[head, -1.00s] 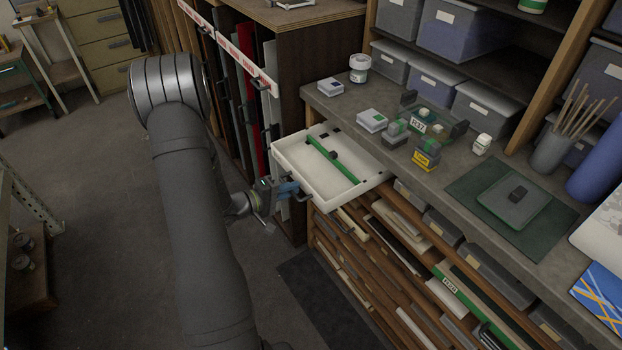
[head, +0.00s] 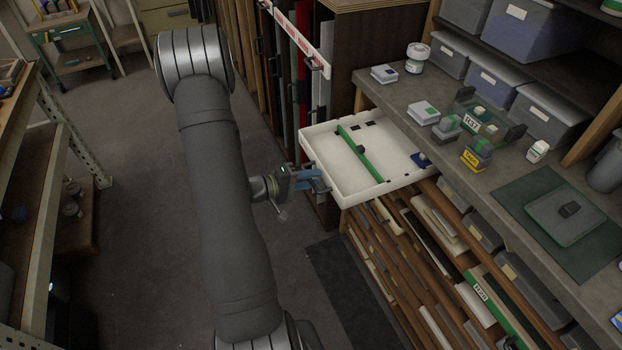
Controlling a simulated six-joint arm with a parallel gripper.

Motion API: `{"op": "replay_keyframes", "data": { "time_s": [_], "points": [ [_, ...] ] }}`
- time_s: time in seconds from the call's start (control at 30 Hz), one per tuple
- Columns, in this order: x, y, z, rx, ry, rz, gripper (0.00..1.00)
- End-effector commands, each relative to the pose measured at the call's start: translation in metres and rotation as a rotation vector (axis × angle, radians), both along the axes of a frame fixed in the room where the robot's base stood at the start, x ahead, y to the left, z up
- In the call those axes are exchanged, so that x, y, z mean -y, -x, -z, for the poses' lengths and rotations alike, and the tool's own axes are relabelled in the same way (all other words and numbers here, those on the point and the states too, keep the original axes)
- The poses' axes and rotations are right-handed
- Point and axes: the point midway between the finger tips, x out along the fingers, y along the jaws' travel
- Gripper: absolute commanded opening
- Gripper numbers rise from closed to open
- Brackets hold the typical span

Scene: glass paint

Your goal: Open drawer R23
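A white drawer (head: 345,178) is pulled out from under the left end of the grey workbench. It holds a green divider strip (head: 362,156), small dark pieces and a blue item (head: 421,160) near its right side. I cannot read a label on this drawer. My gripper (head: 318,180) is at the drawer's front, by its handle, with its bluish fingers pointing at it. Whether the fingers are closed around the handle is too small to tell. The handle is mostly hidden by the fingers.
The workbench (head: 405,93) carries small boxes, a white jar (head: 417,57), a yellow-labelled block (head: 476,154) and a green cutting mat (head: 565,215). Upright panels in a rack (head: 298,70) stand left of the drawer. Slanted shelves of stock lie below.

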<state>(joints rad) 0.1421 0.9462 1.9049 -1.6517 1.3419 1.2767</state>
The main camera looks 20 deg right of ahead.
Motion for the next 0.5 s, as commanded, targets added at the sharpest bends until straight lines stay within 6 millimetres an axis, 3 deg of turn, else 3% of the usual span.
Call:
{"op": "replay_keyframes", "data": {
  "time_s": [0.33, 0.5],
  "points": [
    [-0.002, 0.0, 0.0, -0.001, 0.0, 0.0, 0.28],
    [-0.019, 0.0, -0.004, -0.001, 0.0, -0.002, 0.28]
  ]
}}
